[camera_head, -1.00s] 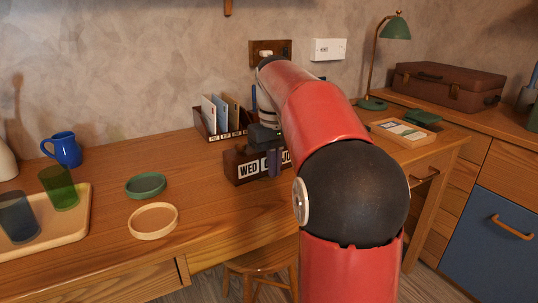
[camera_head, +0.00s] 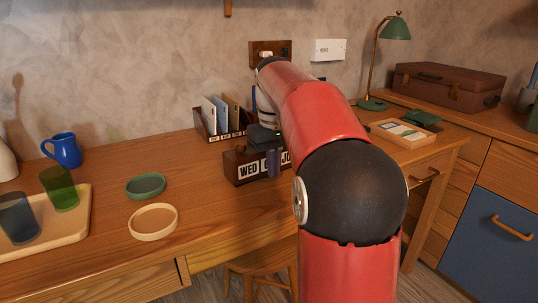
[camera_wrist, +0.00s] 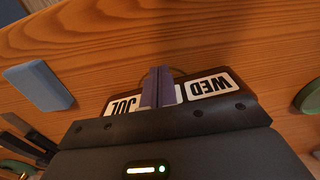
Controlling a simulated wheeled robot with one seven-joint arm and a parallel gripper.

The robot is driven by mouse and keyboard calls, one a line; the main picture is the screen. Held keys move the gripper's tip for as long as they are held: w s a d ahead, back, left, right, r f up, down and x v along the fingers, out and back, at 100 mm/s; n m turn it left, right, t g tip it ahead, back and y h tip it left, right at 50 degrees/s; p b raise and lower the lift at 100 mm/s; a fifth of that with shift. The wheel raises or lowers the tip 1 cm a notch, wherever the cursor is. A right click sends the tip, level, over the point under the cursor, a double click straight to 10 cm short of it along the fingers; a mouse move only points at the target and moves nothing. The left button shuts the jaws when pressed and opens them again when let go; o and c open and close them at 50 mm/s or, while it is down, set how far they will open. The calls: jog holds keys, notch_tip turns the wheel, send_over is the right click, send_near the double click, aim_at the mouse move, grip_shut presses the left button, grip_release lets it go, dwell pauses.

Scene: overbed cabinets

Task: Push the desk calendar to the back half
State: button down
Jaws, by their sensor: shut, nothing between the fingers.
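The desk calendar (camera_head: 238,170) is a dark brown wooden block with white cards reading WED and JUL. It stands upright on the wooden desk, in front of the letter rack. It shows upside down in the wrist view (camera_wrist: 209,86). My gripper (camera_head: 273,163) is shut and empty, its fingers pointing down at the calendar's front face. In the wrist view the fingers (camera_wrist: 158,88) cover the middle of the calendar, between the two word cards. Whether they touch it I cannot tell.
The letter rack (camera_head: 206,133) stands behind the calendar, near the wall. A green dish (camera_head: 146,186) and a pale round dish (camera_head: 153,221) lie to the left, with a tray (camera_head: 78,222) of cups beyond. A blue block (camera_wrist: 38,85) lies beside the calendar in the wrist view.

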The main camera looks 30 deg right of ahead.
aim_at(264, 156)
jog(key=shift+w+a+p, duration=0.1)
jog(key=shift+w+p, duration=1.95)
jog(key=shift+w, duration=0.3)
jog(key=shift+w, duration=0.15)
jog(key=shift+w+a, duration=0.1)
jog(key=shift+w, duration=2.3)
jog(key=shift+w, duration=2.45)
